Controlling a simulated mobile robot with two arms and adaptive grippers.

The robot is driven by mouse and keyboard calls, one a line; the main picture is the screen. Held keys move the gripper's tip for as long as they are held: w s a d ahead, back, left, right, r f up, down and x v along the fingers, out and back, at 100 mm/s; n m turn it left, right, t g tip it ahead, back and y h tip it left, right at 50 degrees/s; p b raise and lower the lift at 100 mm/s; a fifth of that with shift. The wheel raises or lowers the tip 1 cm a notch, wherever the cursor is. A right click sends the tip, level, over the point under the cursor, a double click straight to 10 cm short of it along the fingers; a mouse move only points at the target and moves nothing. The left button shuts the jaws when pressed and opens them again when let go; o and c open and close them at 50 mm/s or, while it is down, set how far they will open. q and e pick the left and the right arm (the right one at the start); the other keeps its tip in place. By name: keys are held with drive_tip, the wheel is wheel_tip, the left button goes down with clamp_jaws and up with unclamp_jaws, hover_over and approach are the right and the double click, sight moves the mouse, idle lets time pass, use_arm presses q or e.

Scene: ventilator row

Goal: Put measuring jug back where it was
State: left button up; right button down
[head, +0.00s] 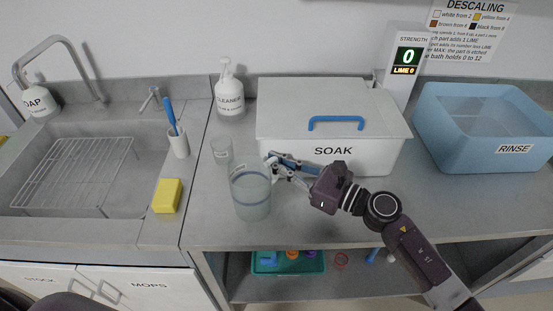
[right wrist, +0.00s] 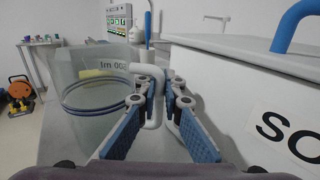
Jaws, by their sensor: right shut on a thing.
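The measuring jug (head: 250,193) is clear with a blue band, upright over the counter left of the SOAK box. I cannot tell whether its base touches the counter. In the right wrist view the jug (right wrist: 95,95) fills the left side, and its pale handle (right wrist: 152,110) runs between the blue finger pads. My right gripper (head: 272,165) is shut on this handle from the right; it also shows in the right wrist view (right wrist: 160,90). My left gripper is out of view.
The white SOAK box (head: 365,155) is close on the right. A cleaner bottle (head: 230,95), a brush cup (head: 178,142) and a yellow sponge (head: 167,196) are near. Bare counter (head: 330,215) lies in front.

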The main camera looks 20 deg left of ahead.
drive_tip(key=shift+d, duration=0.15)
drive_tip(key=shift+f+b, duration=0.2)
drive_tip(key=shift+b, duration=0.15)
drive_tip(key=c, duration=2.3)
unclamp_jaws()
drive_tip(key=shift+c, duration=0.2)
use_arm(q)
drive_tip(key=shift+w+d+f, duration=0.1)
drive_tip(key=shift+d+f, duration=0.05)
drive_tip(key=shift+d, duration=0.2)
use_arm(e)
drive_tip(key=shift+r, duration=0.1)
drive_tip(key=shift+r, duration=0.1)
use_arm(q)
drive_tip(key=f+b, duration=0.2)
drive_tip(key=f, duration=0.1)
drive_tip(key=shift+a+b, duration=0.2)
drive_tip(key=shift+b, duration=0.15)
use_arm(e)
drive_tip(key=v, duration=1.2)
